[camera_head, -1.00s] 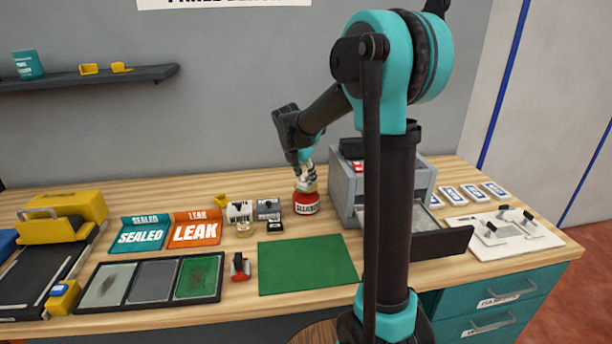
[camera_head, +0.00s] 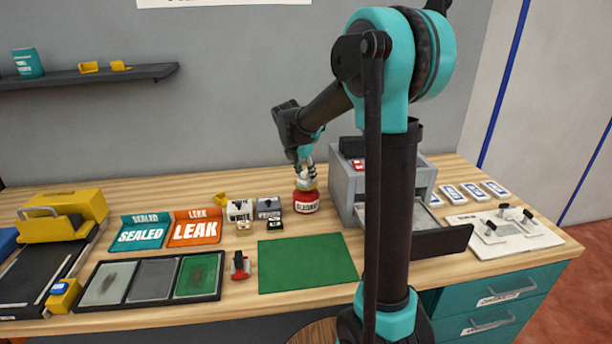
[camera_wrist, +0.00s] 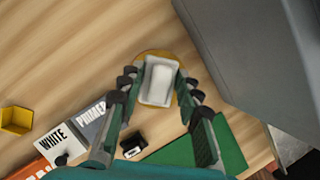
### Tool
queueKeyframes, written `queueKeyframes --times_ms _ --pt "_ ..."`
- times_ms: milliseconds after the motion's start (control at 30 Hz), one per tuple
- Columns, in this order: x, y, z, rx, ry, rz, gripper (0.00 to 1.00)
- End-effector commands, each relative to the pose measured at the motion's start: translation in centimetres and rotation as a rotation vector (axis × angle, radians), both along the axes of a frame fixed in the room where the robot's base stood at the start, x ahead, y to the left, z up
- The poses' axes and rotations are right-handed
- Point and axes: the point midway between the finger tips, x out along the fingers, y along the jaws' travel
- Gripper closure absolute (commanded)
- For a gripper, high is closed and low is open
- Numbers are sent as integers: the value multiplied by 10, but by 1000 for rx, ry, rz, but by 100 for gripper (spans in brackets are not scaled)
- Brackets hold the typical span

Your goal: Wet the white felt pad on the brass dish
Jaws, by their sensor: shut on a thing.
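My gripper (camera_wrist: 158,88) points down with its fingers closed on the sides of a white felt pad (camera_wrist: 160,80). The pad lies over the round brass dish (camera_wrist: 181,98), whose yellow rim shows around it in the wrist view. In the head view the brass dish (camera_head: 307,186) is the top of a red container (camera_head: 306,203) with a blurred white label. My gripper (camera_head: 306,174) is right above that dish there. Whether the pad presses on the dish or hovers just over it, I cannot tell.
A grey machine (camera_head: 350,193) stands close to the right of the red container. White and grey labelled blocks (camera_head: 239,211) stand to its left, with a small yellow bin (camera_head: 221,200). A green mat (camera_head: 306,264) lies in front, bare. A black tray (camera_head: 128,300) with three panels is at front left.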

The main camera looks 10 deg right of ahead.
Motion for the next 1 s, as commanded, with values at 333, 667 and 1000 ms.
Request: queueKeyframes --times_ms 333,667,1000 --pt "0 0 26 0 0 0 93" --pt "0 0 50 0 0 0 93" --pt "0 0 62 0 0 0 93"
